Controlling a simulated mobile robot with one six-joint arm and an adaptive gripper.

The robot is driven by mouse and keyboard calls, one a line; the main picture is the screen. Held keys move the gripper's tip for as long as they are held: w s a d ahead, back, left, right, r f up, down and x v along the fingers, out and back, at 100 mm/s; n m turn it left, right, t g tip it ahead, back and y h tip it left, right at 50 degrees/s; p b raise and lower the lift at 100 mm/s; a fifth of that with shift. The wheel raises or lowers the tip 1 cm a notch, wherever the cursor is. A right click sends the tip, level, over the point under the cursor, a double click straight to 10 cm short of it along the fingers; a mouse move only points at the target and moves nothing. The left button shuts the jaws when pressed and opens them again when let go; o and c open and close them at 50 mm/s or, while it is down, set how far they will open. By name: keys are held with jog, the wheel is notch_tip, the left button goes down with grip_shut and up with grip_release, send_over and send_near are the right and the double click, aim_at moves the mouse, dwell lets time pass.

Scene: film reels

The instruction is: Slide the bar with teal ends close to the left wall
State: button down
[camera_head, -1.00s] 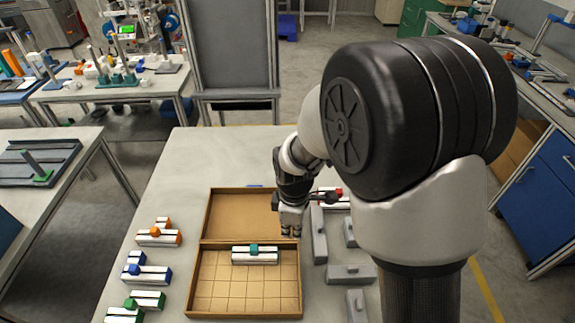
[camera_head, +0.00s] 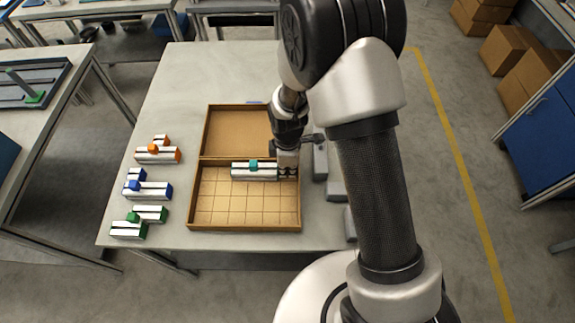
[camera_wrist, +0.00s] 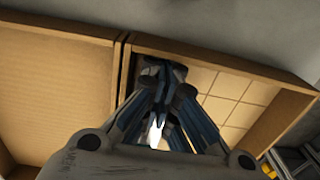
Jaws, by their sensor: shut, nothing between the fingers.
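The bar (camera_head: 241,172) is pale, with a teal knob (camera_head: 253,165) on its top middle; I cannot make out teal on its ends. It lies along the back of the gridded lower compartment of the brown tray (camera_head: 194,197), nearer the right wall than the left wall. My gripper (camera_head: 287,172) is shut and empty, low at the bar's right end, between it and the right wall. I cannot tell whether it touches the bar. In the wrist view the shut fingers (camera_wrist: 158,95) are over the gridded compartment, and the bar is mostly hidden behind them.
The tray's upper compartment (camera_head: 232,130) is empty. Grid floor left of the bar is clear. Bars with orange (camera_head: 158,155), blue (camera_head: 148,190) and green (camera_head: 140,220) parts lie on the table left of the tray. Grey blocks (camera_head: 320,160) stand to its right.

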aim_at(254, 170)
dwell(0.3)
jog(key=a, duration=1)
jog(key=shift+w, duration=0.15)
notch_tip(254, 170, up, 10)
jog(key=p, duration=0.7)
jog(key=shift+d, duration=0.1)
